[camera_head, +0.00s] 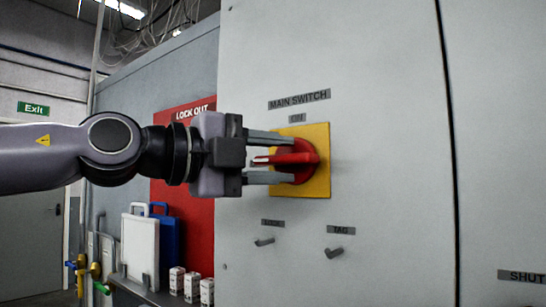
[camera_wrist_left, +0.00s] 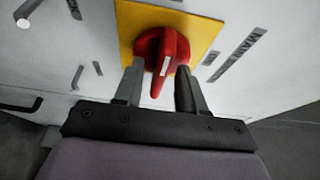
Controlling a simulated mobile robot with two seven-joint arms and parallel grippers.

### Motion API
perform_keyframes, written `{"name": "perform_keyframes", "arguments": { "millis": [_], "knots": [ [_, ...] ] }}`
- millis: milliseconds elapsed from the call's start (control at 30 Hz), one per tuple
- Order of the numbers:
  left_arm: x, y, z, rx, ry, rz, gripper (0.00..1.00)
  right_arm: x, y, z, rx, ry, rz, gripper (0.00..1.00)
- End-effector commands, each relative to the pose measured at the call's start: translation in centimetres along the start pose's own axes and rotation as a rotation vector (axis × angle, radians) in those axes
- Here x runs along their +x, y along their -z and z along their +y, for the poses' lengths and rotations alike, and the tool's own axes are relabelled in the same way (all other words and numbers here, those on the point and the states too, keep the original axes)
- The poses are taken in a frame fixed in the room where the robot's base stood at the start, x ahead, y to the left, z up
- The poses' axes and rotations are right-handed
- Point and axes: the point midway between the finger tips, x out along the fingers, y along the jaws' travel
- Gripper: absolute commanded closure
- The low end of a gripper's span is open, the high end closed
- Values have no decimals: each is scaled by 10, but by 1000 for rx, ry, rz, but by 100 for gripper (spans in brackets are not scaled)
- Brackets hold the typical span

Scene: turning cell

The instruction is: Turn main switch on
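The main switch is a red rotary handle (camera_head: 296,158) on a yellow square plate (camera_head: 318,184), on a light grey cabinet front. The handle's narrow grip, with a white mark, points left and lies level. A "MAIN SWITCH" label (camera_head: 299,99) and a smaller label sit above the plate. My left gripper (camera_head: 277,158) reaches in from the left, one finger above the grip and one below. In the left wrist view the fingers (camera_wrist_left: 160,84) stand on either side of the red handle (camera_wrist_left: 162,58), with small gaps showing. My right gripper is not in view.
Two small hooks (camera_head: 264,242) (camera_head: 334,252) stick out of the cabinet below the switch, under small labels. A red lock-out board (camera_head: 190,215) and a shelf with small white boxes (camera_head: 192,288) and a white panel (camera_head: 140,245) are left of the cabinet.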

Motion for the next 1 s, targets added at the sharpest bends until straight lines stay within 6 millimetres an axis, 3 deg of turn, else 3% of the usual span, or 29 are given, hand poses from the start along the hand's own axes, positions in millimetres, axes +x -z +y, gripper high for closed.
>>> {"name": "perform_keyframes", "arguments": {
  "millis": [33, 133, 567, 1000],
  "knots": [
    [0, 0, 0, 0, 0, 0, 70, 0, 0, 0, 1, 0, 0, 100],
    [0, 0, 0, 0, 0, 0, 100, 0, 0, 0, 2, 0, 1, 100],
    [0, 0, 0, 51, -21, -1, 100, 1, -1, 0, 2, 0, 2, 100],
    [0, 0, -2, 367, -149, -2, 100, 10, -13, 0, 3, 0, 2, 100]
  ]
}}
